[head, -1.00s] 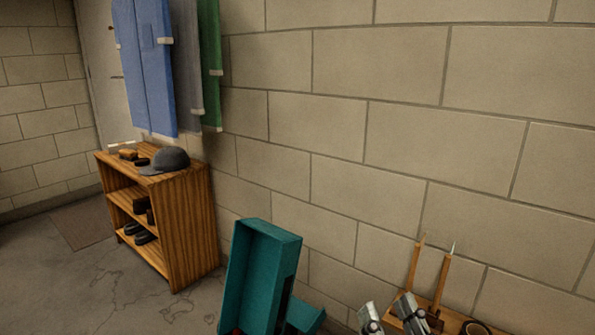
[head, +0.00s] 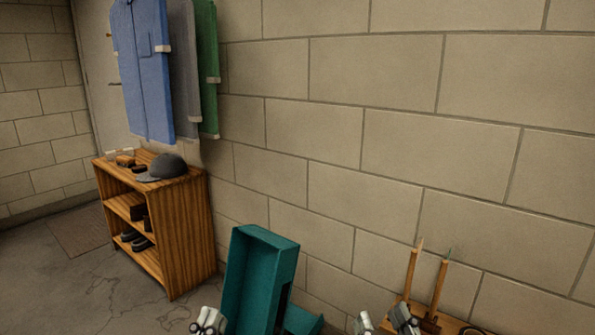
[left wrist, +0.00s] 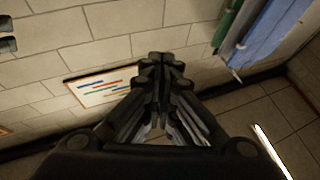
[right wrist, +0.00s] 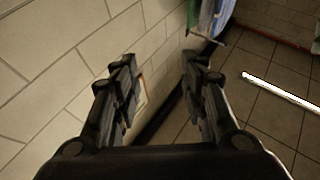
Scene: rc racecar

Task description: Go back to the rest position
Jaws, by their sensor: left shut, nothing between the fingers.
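My left gripper (head: 208,320) shows at the bottom edge of the head view, just left of the teal case. In the left wrist view its fingers (left wrist: 160,65) meet, with nothing held between them. My right gripper (head: 384,320) is at the bottom edge of the head view, in front of the wooden rack. In the right wrist view its fingers (right wrist: 158,62) stand apart and the gap is empty. Most of both arms is out of the head view.
A teal case (head: 262,270) stands near the wall, its lower part cut off. A wooden rack (head: 438,285) is at the lower right. A wooden shelf (head: 190,235) with a cap (head: 166,167) stands at the left, below hanging blue overalls (head: 143,75). Bare floor (head: 105,295) lies front left.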

